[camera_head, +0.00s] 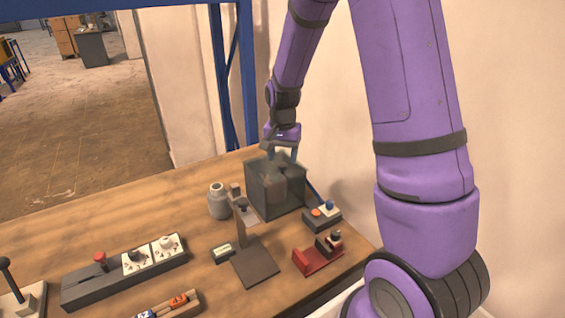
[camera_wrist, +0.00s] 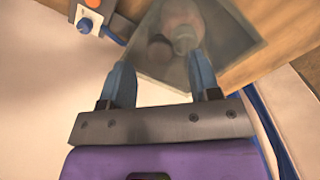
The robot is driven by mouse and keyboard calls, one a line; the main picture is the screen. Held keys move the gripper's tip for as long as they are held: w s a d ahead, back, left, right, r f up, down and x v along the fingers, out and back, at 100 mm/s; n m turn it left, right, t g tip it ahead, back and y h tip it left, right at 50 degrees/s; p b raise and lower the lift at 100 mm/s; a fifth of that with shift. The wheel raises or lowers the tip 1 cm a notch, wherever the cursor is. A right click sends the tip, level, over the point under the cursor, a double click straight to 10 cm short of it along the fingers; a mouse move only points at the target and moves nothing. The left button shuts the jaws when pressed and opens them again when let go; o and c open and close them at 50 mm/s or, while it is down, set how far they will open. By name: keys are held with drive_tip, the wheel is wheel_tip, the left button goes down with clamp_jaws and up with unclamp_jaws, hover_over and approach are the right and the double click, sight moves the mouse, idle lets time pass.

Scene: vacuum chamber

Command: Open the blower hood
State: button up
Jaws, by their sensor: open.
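The blower hood (camera_head: 262,190) is a dark, see-through box at the back right of the wooden table. It looks closed, with rounded shapes dimly visible inside. My gripper (camera_head: 283,155) is at its top back edge, pointing down. In the wrist view the hood (camera_wrist: 228,42) shows as a grey translucent panel, and my gripper (camera_wrist: 160,75) has its two blue fingers spread apart with the panel's edge between or just beyond them. I cannot tell whether the fingers touch it.
A control box (camera_head: 321,217) with orange and blue buttons stands right of the hood. A grey bottle (camera_head: 219,201), a stand (camera_head: 254,262) and a red fixture (camera_head: 318,256) are close by. A dark switch panel (camera_head: 125,270) lies at the front left. A blue frame post (camera_head: 247,75) rises behind.

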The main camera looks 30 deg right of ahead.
sight(275, 179)
drive_tip(key=shift+f, duration=1.35)
clamp_jaws()
drive_tip(key=shift+r, duration=0.1)
